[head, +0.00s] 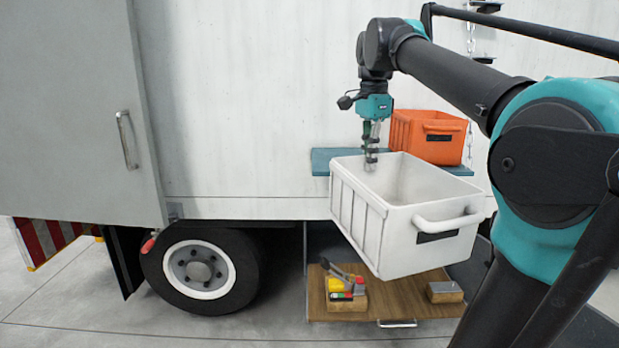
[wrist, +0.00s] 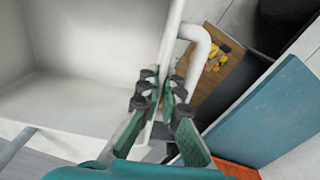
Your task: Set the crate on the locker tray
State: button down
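The white crate (head: 360,212) hangs in the air in front of the truck, apparently above and partly in front of the locker tray. My gripper (head: 371,160) is at its far rim; in the wrist view my gripper's fingers (wrist: 160,105) straddle the thin wall of the crate (wrist: 85,45), shut on it. The crate looks empty and slightly tilted. The locker tray (head: 400,309) is a brown wooden board with a front pull handle, low under the truck body. It also shows in the wrist view (wrist: 228,82), partly hidden by the crate's handle.
Yellow, red and grey tools (head: 345,287) lie on the tray's left, and a grey-topped block (head: 445,292) on its right. An orange crate (head: 428,138) stands on the blue shelf (head: 322,161) behind. The truck wheel (head: 201,271) is left of the tray.

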jog(key=w+d+f+n, duration=0.1)
jog(key=w+f+n, duration=0.1)
jog(key=w+f, duration=0.45)
jog(key=w+f+n, duration=0.3)
jog(key=f, duration=0.7)
jog(key=w+d+f+n, duration=0.1)
jog(key=w+f+n, duration=0.1)
jog(key=w+f, duration=0.45)
jog(key=s+d+f+n, duration=0.1)
jog(key=s+f+n, duration=0.1)
jog(key=f, duration=1.2)
jog(key=s+d+f+n, duration=0.1)
jog(key=f+n, duration=0.4)
jog(key=f, duration=0.8)
jog(key=shift+s+d+f+n, duration=0.3)
jog(key=shift+s+d+f, duration=0.05)
jog(key=shift+d+f, duration=0.05)
jog(key=shift+r, duration=0.15)
